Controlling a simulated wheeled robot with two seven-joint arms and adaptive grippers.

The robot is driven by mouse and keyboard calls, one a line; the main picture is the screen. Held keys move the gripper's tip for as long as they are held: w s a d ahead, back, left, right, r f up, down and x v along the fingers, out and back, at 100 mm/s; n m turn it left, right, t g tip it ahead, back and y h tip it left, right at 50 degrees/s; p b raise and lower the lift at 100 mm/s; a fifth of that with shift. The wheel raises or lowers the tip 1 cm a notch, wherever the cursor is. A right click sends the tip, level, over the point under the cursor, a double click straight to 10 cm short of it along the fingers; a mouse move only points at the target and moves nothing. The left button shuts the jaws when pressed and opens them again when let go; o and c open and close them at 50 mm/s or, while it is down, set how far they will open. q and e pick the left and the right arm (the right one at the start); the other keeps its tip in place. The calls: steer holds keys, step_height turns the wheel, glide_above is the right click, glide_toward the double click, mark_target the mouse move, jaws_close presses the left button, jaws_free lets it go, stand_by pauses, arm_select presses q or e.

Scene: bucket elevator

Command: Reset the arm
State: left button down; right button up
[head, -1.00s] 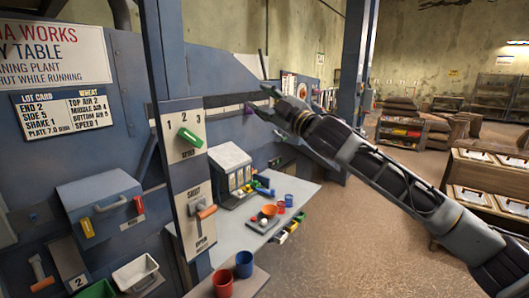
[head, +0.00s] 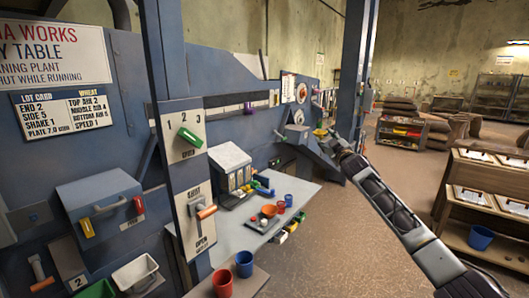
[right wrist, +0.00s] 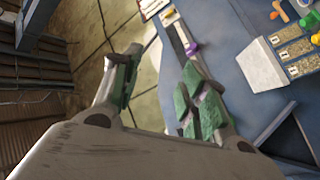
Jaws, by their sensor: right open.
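My right arm reaches in from the lower right in the head view, and its gripper (head: 327,142) is small and far off, out past the workbench. The right wrist view shows the two green-padded fingers of this gripper (right wrist: 155,95) spread apart with nothing between them. Beyond the fingers, that view shows the blue wall panel (right wrist: 225,30) with a purple knob (right wrist: 192,48) on its rail. My left gripper does not show in any view.
A panel with a green lever (head: 190,137) and an orange-handled lever (head: 206,211) stands at left. Wooden shelves (head: 480,200) stand at right. The floor (head: 340,240) between is clear.

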steer(key=s+d+f+m+g+h, duration=0.15)
steer(key=d+f, duration=0.25)
steer(key=f, duration=1.3)
steer(key=s+d+f+m+g+h, duration=0.1)
steer(key=d+f+m+g+h, duration=0.2)
steer(key=f, duration=1.5)
steer(key=s+d+f+g, duration=0.1)
steer(key=s+f+g, duration=0.1)
steer(key=s+f, duration=0.6)
steer(key=s+d+f+g, duration=0.1)
steer(key=s+f, duration=0.2)
steer(key=f, duration=0.9)
steer(key=s+d+f+g, duration=0.1)
steer(key=s+f+g, duration=0.1)
steer(key=s+f, duration=0.6)
steer(key=s+a+f+m+g, duration=0.1)
steer(key=s+a+f+g, duration=0.1)
steer(key=s+f, duration=1)
steer(key=s+a+f+m+g, duration=0.1)
steer(key=s+a+f+g, duration=0.1)
steer(key=s+f, duration=1)
steer(key=s+a+f+g, duration=0.1)
steer(key=s+f, duration=0.1)
steer(key=s, duration=1.1)
steer(key=s+a+f+g+y, duration=0.1)
steer(key=s+a+f+g, duration=0.1)
steer(key=s, duration=1.1)
steer(key=s+a+f+g, duration=0.2)
steer(key=s+f, duration=0.2)
steer(key=s, duration=0.9)
